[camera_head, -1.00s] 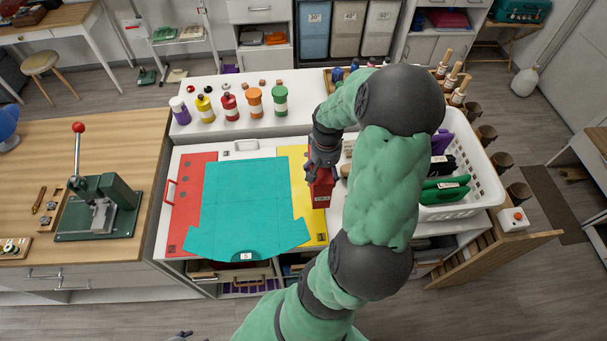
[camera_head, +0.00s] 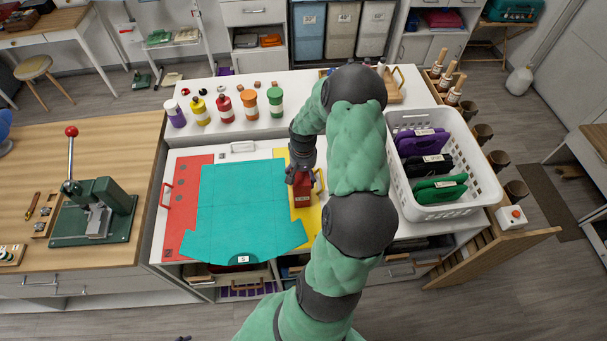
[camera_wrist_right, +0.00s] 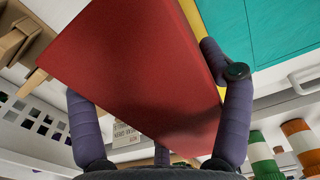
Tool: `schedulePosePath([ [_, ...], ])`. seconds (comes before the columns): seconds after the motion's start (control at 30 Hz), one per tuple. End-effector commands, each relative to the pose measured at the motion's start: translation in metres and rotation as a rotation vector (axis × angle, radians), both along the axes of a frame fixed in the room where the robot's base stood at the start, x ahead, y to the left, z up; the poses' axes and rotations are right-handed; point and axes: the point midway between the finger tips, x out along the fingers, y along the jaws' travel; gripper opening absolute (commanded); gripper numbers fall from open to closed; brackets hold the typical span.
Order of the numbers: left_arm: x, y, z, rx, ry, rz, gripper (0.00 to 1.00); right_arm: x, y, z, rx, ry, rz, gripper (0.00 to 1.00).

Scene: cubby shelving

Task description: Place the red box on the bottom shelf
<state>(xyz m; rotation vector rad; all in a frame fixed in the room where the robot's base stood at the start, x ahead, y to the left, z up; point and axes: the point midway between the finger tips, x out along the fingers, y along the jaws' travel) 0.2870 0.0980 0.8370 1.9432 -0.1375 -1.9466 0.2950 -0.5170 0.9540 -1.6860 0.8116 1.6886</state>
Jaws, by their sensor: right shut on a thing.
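The red box (camera_head: 302,192) is held above the yellow panel (camera_head: 306,216) on the right of the worktop. My right gripper (camera_head: 300,174) is shut on it. In the right wrist view the red box (camera_wrist_right: 140,75) fills the middle, with purple fingers on both sides. Open shelf compartments (camera_head: 205,282) show below the worktop's front edge, mostly hidden by the teal garment-shaped sheet and the worktop. I cannot tell which one is the bottom shelf. A small dark tip of my left gripper (camera_head: 183,338) shows at the bottom edge; its jaws cannot be made out.
The teal sheet (camera_head: 245,205) covers much of the worktop. A white basket (camera_head: 400,190) with purple, black and green cases stands right of my arm. Several bottles (camera_head: 224,112) stand behind. A green press (camera_head: 100,215) is at left. Floor in front is clear.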

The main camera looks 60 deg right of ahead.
Motion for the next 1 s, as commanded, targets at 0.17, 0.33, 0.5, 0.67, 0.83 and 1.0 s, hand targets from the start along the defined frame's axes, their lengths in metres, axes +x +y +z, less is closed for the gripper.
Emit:
schedulePosePath([
  [0.17, 0.0, 0.0, 0.0, 0.0, 0.0, 0.0, 0.51, 0.0, -0.001, 0.001, -0.002, -0.002, -0.001, 0.36],
  [0.33, 0.0, 0.0, -0.003, 0.0, 0.0, 0.0, 0.51, 0.0, 0.0, -0.003, -0.001, -0.001, 0.0, 0.82],
  [0.5, 0.0, 0.0, -0.002, 0.0, 0.0, 0.0, 0.51, 0.0, 0.0, -0.002, -0.001, -0.001, -0.001, 1.0],
  [0.67, 0.0, 0.0, -0.002, 0.0, 0.0, 0.0, 0.51, 0.0, 0.0, -0.002, -0.001, -0.001, -0.001, 1.0],
  [0.83, 0.0, 0.0, 0.0, 0.0, 0.0, 0.0, 0.51, 0.0, 0.0, 0.0, -0.001, -0.001, -0.001, 1.0],
  [1.0, 0.0, 0.0, 0.002, 0.0, 0.0, 0.0, 0.51, 0.001, -0.001, 0.019, -0.003, -0.003, -0.002, 1.0],
])
